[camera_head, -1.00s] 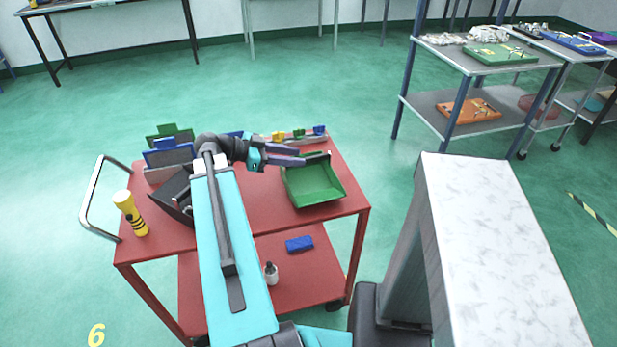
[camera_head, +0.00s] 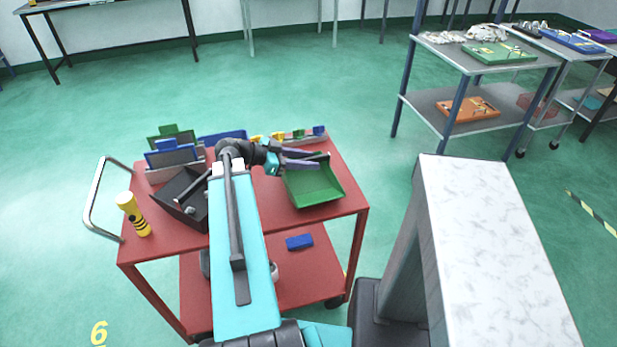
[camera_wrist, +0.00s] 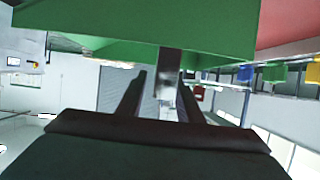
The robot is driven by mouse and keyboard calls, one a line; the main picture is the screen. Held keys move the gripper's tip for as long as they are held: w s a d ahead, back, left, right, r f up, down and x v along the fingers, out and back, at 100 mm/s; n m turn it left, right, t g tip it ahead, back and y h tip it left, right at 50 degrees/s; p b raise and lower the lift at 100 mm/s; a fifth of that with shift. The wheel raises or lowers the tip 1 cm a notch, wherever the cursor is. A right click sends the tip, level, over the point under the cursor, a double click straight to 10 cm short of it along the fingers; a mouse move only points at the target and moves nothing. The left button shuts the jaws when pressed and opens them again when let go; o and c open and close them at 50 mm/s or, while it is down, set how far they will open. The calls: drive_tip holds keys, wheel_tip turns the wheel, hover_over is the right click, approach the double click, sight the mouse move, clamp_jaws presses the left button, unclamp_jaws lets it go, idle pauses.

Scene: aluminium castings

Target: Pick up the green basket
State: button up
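The green basket (camera_head: 316,190) is an open bin standing on the right part of the red cart's top shelf. My gripper (camera_head: 322,160) is at the basket's back edge, its two fingers apart. In the wrist view the basket's green wall (camera_wrist: 140,22) fills the top. The open fingers (camera_wrist: 160,95) point away below it. A grey upright bar (camera_wrist: 169,62) shows between the fingers, near the green wall. I cannot tell whether the fingers touch the basket.
The red cart (camera_head: 255,195) also carries a dark bin (camera_head: 178,196), a yellow flashlight (camera_head: 133,214), upright green and blue holders and several small coloured items behind my gripper. A blue block (camera_head: 299,242) lies on its lower shelf. A grey shelf (camera_head: 480,75) stands right.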

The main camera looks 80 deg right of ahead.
idle(0.3)
clamp_jaws()
idle(1.3)
